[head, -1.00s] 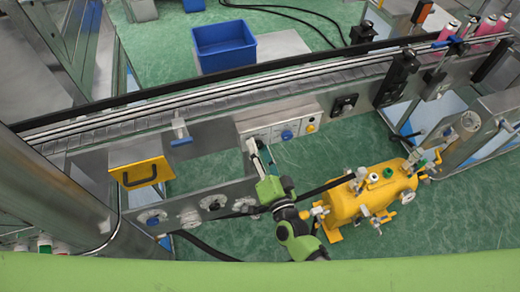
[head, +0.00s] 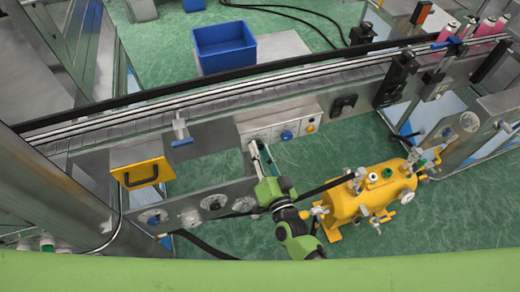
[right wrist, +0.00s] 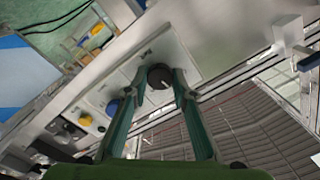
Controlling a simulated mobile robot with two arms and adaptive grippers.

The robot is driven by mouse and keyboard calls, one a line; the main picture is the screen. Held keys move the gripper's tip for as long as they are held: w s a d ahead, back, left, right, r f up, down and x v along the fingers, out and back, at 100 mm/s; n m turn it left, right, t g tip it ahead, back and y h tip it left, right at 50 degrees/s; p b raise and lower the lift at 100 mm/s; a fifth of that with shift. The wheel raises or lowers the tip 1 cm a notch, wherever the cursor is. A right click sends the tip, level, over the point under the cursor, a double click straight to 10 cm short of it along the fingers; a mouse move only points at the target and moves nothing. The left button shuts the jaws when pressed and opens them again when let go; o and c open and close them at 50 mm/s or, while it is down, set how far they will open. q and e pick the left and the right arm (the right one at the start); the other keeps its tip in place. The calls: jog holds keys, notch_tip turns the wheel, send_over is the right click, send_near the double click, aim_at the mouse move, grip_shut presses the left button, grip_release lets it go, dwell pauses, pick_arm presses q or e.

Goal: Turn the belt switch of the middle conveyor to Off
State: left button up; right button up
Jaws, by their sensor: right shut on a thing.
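The belt switch is a round black knob (right wrist: 160,76) with a pale mark, on the grey control panel (head: 251,127) at the front of the middle conveyor (head: 215,105). My right gripper (head: 259,150) reaches up to the left part of this panel. In the right wrist view the green fingers of my right gripper (right wrist: 160,84) are shut on the knob, one fingertip on each side. In the head view the knob is hard to make out beside the fingers. My left gripper is not in view.
On the same panel are a blue knob (head: 287,135) and a yellow knob (head: 310,128), to the right of my gripper. A yellow tank (head: 345,203) with valves stands on the floor at the right. A yellow plate with a handle (head: 140,173) is at the left.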

jog(key=shift+n+p, duration=0.85)
jog(key=shift+n, duration=3.15)
jog(key=o, duration=1.1)
jog(key=shift+s+d, duration=0.1)
jog(key=shift+s, duration=0.1)
jog(key=v, duration=1.1)
jog(key=shift+s, duration=0.25)
